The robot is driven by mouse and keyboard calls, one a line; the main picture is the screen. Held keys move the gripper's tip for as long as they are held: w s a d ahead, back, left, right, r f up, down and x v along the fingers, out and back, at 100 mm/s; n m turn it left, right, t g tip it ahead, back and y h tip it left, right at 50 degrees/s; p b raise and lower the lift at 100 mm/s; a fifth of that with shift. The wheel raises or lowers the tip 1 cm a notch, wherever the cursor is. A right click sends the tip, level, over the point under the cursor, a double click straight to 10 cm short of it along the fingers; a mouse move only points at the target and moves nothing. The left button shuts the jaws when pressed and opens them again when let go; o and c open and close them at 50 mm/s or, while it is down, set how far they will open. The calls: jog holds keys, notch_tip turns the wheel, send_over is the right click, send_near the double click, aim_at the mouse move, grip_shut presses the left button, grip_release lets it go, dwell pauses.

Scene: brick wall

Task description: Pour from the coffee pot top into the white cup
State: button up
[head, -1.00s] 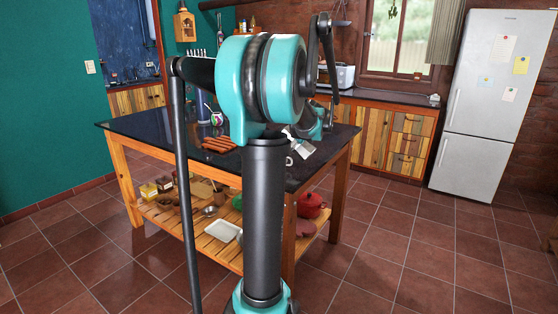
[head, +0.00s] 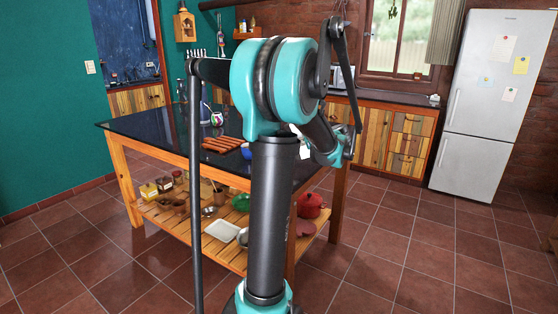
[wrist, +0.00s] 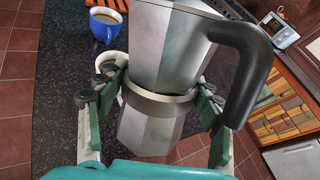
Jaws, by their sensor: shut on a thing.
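The silver coffee pot (wrist: 160,55) with its black handle (wrist: 243,70) fills the middle of the wrist view. My gripper (wrist: 160,98) is shut on its waist, with a finger on each side. The pot looks roughly upright, and its upper rim is cut off by the frame. The white cup (wrist: 107,58) stands on the dark counter just behind the left finger, partly hidden by it. Some brown shows inside the cup. In the head view my arm hides the pot and the white cup.
A blue cup of brown liquid (wrist: 105,27) stands beyond the white cup. The dark-topped table (head: 160,122) holds sausage-like items (head: 222,144). Its lower shelf holds several dishes and a red pot (head: 311,205). The table edge lies close to the held pot.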

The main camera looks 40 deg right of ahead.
jog(key=shift+s+d+f+t, duration=0.1)
jog(key=shift+s+d+t, duration=0.05)
jog(key=shift+s+t, duration=0.15)
jog(key=shift+s+r+m+t+b, duration=0.2)
jog(key=shift+r+m+t+b, duration=0.35)
jog(key=shift+t, duration=0.35)
jog(key=shift+d, duration=0.1)
jog(key=shift+s+f+m+t+b, duration=0.15)
jog(key=shift+f+m+t+b, duration=0.15)
jog(key=shift+m+t+b, duration=0.35)
jog(key=shift+s, duration=0.1)
